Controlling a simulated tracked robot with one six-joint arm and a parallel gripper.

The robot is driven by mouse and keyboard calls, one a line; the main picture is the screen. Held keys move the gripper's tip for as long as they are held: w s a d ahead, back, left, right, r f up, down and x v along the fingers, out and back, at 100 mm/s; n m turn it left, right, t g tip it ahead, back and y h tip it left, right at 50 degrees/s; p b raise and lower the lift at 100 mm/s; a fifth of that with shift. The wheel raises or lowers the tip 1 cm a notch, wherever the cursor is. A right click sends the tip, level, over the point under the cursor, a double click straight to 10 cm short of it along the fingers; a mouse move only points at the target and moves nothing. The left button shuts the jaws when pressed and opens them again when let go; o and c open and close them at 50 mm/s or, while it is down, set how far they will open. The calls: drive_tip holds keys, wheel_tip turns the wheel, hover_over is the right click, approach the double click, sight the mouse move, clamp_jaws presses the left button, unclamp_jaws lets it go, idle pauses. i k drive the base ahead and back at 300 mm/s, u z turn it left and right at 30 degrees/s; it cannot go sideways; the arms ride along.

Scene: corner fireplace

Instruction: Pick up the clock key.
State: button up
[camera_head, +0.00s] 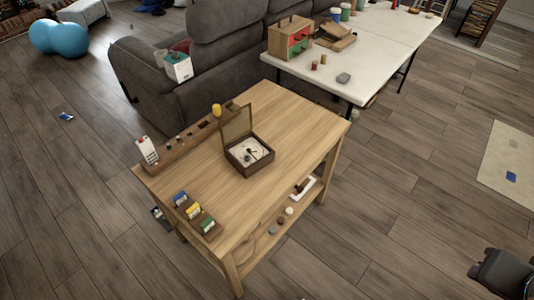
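An open wooden box (249,168) with a raised lid stands on the light wooden table (288,122). Its pale inside holds a few small dark items (251,154). One of them may be the clock key, but they are too small to tell apart. Nothing else in view can be clearly recognised as the key. The dark part at the lower right edge appears to be my gripper (500,272). It is well to the right of the table and far from the box. Its fingers cannot be made out clearly.
A long narrow wooden rack (190,138) lines the table's left edge. Several small coloured boxes (194,211) sit at the front left corner. A lower shelf (262,238) holds small items. A grey sofa (190,60) and white table (385,50) stand behind.

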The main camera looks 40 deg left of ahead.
sight(230, 102)
drive_tip(key=z, duration=0.55)
drive_tip(key=i, duration=1.45)
drive_tip(key=u, duration=2.6)
